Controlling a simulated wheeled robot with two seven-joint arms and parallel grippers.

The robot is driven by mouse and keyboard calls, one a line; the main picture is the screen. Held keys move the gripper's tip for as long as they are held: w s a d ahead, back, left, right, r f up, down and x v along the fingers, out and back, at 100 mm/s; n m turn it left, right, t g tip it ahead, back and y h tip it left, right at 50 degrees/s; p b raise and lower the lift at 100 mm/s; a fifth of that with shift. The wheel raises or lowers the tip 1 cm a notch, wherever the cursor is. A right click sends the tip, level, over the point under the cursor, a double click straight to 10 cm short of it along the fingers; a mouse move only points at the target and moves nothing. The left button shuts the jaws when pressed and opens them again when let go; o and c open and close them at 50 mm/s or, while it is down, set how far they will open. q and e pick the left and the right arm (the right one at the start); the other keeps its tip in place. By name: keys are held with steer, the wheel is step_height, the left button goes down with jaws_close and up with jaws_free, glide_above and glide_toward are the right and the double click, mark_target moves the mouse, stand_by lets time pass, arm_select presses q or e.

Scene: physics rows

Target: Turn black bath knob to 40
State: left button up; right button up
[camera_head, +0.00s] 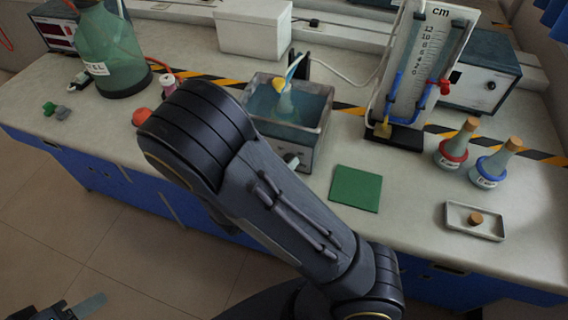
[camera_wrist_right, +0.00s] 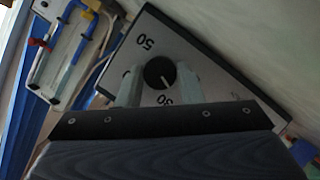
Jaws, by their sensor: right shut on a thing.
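The water bath (camera_head: 318,108) stands on the bench in the head view, with a flask (camera_head: 285,106) in its water. Its front panel (camera_wrist_right: 205,65) fills the middle of the right wrist view. The black knob (camera_wrist_right: 158,71) sits there between the two pale fingers of my right gripper (camera_wrist_right: 159,84), which is shut on it. The knob's white pointer line points down, toward the printed 30. A 50 is printed at upper left; no 40 shows. In the head view my right arm hides much of the panel. My left gripper (camera_head: 72,307) is partly in view at bottom left, away from the bench.
A green pad (camera_head: 356,188) lies right of the bath. A measuring stand (camera_head: 418,75), two stoppered flasks (camera_head: 453,150) (camera_head: 492,168) and a small tray (camera_head: 456,225) are further right. A large green bottle (camera_head: 112,60) stands at left.

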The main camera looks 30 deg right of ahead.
steer(key=shift+r+m+y, duration=0.1)
steer(key=shift+m+y, duration=0.3)
steer(key=shift+m, duration=0.3)
steer(key=shift+s+d+m+t+y, duration=0.1)
steer(key=shift+m+t+y, duration=0.5)
steer(key=shift+m, duration=0.3)
steer(key=shift+s+m+t+y+b, duration=0.1)
steer(key=shift+m+t+y+b, duration=0.3)
steer(key=shift+m+b, duration=0.55)
steer(key=shift+d+f+m+t+y+b, duration=0.1)
steer(key=shift+f+m+t+y+b, duration=0.15)
steer(key=shift+m+t+y+b, duration=0.5)
steer(key=m+t+b, duration=0.1)
steer(key=m+b, duration=0.1)
steer(key=b, duration=0.1)
steer(key=m+t+b, duration=0.1)
steer(key=m+b, duration=0.1)
steer(key=b, duration=0.2)
steer(key=m+t+y+b, duration=0.1)
steer(key=m+b, duration=0.2)
steer(key=b, duration=0.1)
steer(key=shift+s+d+f+t, duration=0.2)
steer(key=shift+s+d+t, duration=0.05)
steer(key=shift+t, duration=0.1)
steer(key=shift+r+m+t+b, duration=0.15)
steer(key=shift+m+t+b, duration=0.25)
steer(key=shift+m+b, duration=0.75)
